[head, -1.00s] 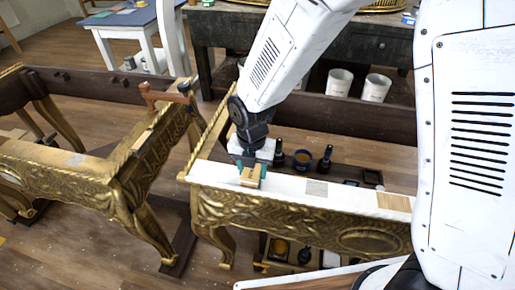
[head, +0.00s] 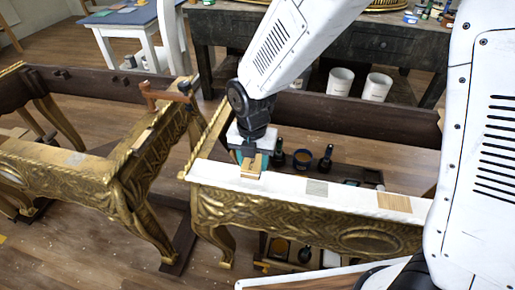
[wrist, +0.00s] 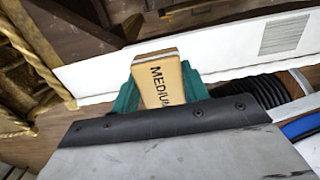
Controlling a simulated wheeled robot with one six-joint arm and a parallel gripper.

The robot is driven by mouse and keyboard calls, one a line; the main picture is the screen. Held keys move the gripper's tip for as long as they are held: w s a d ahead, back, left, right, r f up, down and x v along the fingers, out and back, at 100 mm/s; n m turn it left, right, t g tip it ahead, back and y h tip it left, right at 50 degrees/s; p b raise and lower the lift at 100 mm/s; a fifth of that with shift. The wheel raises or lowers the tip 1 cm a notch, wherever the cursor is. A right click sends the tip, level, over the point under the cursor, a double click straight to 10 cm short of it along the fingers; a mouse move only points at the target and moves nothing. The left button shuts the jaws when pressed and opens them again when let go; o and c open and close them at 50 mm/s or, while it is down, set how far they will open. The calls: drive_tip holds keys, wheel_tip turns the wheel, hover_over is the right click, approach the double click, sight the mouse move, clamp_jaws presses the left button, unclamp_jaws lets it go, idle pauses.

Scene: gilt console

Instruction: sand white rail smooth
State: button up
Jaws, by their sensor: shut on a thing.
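The white rail (head: 280,184) is the top of a carved gilt console front. It also shows in the wrist view (wrist: 225,48). A grey striped patch (head: 317,188) lies on it right of my gripper, and a bare wood-coloured patch (head: 394,203) lies farther right. My gripper (head: 250,160) is shut on a tan sanding block (head: 253,166) over the left part of the rail. In the wrist view the block (wrist: 162,78) reads "MEDIUM" between teal fingers. The block's underside is hidden; I cannot tell whether it touches the rail.
Dark bottles (head: 278,152) and a jar (head: 302,159) stand just behind the rail. Another gilt console section (head: 110,180) stands left, with a clamp (head: 165,95) on it. White buckets (head: 377,87) stand beneath a dark workbench (head: 310,40) at the back.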

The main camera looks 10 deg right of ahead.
drive_tip(key=shift+r, duration=2.25)
